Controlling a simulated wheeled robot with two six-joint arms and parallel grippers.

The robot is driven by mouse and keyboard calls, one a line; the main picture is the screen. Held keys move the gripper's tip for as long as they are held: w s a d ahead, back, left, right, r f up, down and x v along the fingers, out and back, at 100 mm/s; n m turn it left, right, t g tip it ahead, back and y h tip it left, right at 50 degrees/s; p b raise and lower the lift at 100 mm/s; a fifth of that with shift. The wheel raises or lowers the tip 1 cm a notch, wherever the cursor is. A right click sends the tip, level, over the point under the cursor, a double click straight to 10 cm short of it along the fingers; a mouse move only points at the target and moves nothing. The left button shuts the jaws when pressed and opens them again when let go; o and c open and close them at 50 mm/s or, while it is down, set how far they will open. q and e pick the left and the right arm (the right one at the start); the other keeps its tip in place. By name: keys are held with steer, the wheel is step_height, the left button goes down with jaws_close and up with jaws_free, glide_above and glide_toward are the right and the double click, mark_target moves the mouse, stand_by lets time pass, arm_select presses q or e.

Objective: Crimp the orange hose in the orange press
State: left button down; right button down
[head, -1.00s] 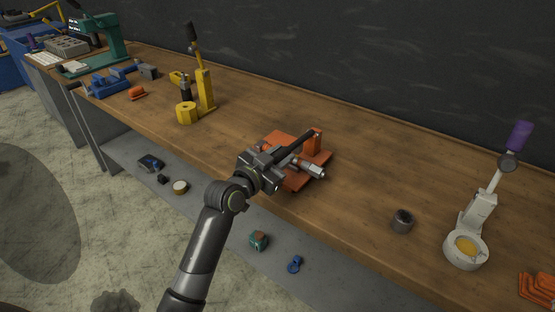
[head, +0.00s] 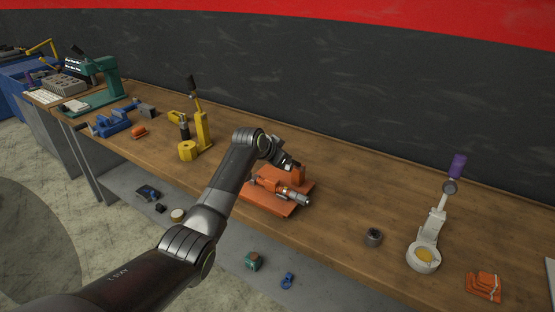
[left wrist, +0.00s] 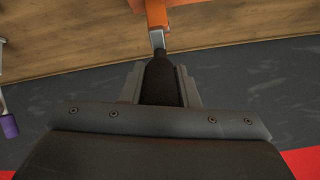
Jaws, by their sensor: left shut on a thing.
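The orange press (head: 261,202) stands on the workbench, with an orange flat base and an orange upright post (head: 298,176). A short orange hose (head: 268,185) with a silver end fitting (head: 300,199) lies across the press, its fitting pointing right. My left gripper (head: 296,165) is above the press, beside the top of the post. In the left wrist view, my left gripper (left wrist: 162,75) is shut on the black lever grip (left wrist: 160,58), which joins a metal bar and the orange post (left wrist: 156,12). In the head view the arm hides most of the lever. My right gripper is out of view.
A yellow press (head: 202,132) stands to the left, and a white press (head: 424,257) with a purple handle stands to the right. A dark cylinder (head: 373,237) and an orange stack (head: 485,287) lie near the front edge. The bench between is clear.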

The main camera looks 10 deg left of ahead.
arm_select(q)
steer(key=shift+w+d+r+g+y, duration=0.3)
steer(key=shift+w+r+g, duration=0.4)
steer(key=shift+w+r, duration=0.1)
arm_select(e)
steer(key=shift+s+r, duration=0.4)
arm_select(q)
steer(key=c, duration=1.1)
jaws_free()
steer(key=shift+w, duration=0.1)
steer(key=b+v, duration=0.3)
steer(key=v, duration=1.4)
steer(key=shift+r+b, duration=0.25)
steer(key=shift+b, duration=0.1)
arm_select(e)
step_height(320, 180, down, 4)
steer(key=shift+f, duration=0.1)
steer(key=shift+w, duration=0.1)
